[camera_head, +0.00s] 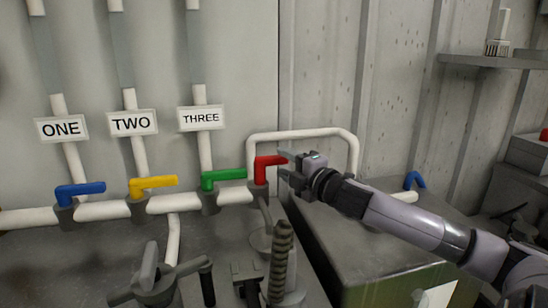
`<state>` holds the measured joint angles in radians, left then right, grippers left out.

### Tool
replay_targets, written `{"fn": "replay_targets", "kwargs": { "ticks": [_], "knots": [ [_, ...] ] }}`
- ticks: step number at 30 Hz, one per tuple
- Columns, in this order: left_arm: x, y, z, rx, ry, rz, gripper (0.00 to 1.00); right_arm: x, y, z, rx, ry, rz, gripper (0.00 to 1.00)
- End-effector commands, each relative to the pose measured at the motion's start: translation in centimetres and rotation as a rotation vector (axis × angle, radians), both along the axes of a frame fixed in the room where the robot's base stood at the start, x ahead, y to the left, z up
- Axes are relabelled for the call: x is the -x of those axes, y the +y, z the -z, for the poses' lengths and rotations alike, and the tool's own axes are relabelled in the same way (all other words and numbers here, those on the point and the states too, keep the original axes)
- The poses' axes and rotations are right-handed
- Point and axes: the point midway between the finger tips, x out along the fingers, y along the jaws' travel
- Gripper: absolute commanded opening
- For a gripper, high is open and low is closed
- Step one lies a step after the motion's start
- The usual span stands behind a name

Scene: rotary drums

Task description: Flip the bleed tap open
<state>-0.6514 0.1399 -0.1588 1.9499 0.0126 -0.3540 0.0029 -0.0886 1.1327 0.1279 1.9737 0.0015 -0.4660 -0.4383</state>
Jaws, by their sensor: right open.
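A red-handled tap (268,162) sits on the white pipe, right of the green one, its handle pointing right. A grey spout (265,212) hangs below it; no label on it shows, so I take it as the bleed tap. My right gripper (285,166) is open at the right end of the red handle, fingers pointing left. I cannot tell whether they touch the handle. My left gripper is not in view.
Blue (80,189), yellow (153,183) and green (223,175) taps stand left on the same pipe, under signs ONE, TWO and THREE. A white pipe loop (300,133) arches behind my gripper. A ribbed upright part (281,258) and a dark handled fitting (150,278) stand in front.

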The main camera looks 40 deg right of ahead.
Motion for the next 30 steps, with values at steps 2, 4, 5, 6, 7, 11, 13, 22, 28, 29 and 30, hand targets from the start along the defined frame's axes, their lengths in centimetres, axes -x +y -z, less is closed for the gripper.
{"fn": "replay_targets", "kwargs": {
  "ticks": [2,4,5,6,7,11,13,22,28,29,30],
  "knots": [
    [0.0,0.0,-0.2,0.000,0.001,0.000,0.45,-0.6,-0.1,-0.2,-0.001,-0.003,0.001,0.49],
    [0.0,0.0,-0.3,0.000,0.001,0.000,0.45,-1.1,-0.2,-0.2,-0.002,-0.003,0.001,0.49],
    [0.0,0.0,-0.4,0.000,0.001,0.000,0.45,-1.4,-0.3,-0.2,-0.003,-0.003,0.002,0.49],
    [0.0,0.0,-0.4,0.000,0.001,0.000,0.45,-1.7,-0.3,-0.2,-0.003,-0.002,0.002,0.49],
    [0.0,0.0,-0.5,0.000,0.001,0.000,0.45,-1.9,-0.3,-0.2,-0.003,-0.003,0.002,0.49],
    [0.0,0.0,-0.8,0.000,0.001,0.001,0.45,-2.9,-0.4,-0.2,-0.002,-0.002,0.002,0.49],
    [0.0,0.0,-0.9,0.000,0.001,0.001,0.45,-3.4,-0.4,-0.2,-0.004,-0.002,0.002,0.49],
    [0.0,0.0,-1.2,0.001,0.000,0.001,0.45,-4.7,-0.5,-0.1,-0.001,-0.001,0.001,0.49],
    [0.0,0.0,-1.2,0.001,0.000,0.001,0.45,-4.8,-0.5,0.0,0.000,0.001,0.000,0.49],
    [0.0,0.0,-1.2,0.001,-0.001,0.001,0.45,-4.8,-0.5,0.0,0.000,0.001,0.000,0.49],
    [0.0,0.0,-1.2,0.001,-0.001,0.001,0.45,-4.8,-0.5,0.0,0.000,0.001,0.000,0.49]
  ]
}}
